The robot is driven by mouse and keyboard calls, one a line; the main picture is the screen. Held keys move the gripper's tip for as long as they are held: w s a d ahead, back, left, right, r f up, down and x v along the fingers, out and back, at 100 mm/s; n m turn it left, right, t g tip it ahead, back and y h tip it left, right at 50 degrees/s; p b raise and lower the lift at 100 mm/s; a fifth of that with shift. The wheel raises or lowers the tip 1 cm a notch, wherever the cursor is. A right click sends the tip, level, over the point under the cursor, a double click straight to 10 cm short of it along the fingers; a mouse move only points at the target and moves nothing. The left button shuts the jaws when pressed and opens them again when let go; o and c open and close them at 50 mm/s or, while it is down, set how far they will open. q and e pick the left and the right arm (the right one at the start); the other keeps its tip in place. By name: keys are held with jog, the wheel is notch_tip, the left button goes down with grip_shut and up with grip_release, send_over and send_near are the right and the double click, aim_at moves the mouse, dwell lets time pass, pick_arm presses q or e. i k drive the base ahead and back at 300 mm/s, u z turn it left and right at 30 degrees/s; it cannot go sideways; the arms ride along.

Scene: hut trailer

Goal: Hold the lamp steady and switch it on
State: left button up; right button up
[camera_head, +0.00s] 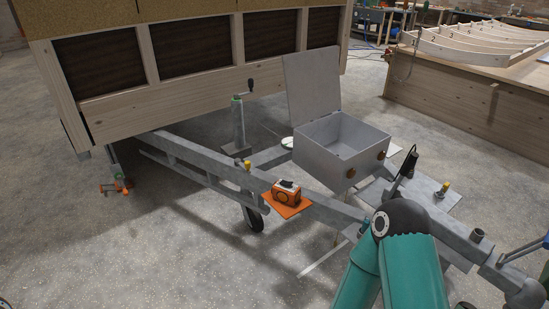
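A small orange and black boxy thing (286,190) sits on a flat orange plate (288,205) on the trailer's grey drawbar. It looks like the lamp, but its switch is too small to make out and I cannot tell if it is lit. A teal arm of mine with a dark grey joint comes up from the bottom right, to the right of the orange plate and apart from it. Neither of my grippers is visible.
The grey drawbar frame (335,212) runs to the lower right. An open grey box (325,165) with raised lid stands behind the lamp. A dark-handled lever (408,164) and crank post (239,125) stick up. Floor at left (60,230) is mostly clear.

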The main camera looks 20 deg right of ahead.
aim_at(284, 183)
jog(key=u, duration=0.15)
jog(key=i, duration=1.1)
jog(key=z, duration=0.65)
jog(key=i, duration=0.85)
jog(key=z, duration=0.55)
jog(key=k, duration=0.85)
jog(key=z, duration=0.2)
jog(key=i, duration=0.85)
jog(key=u, duration=0.1)
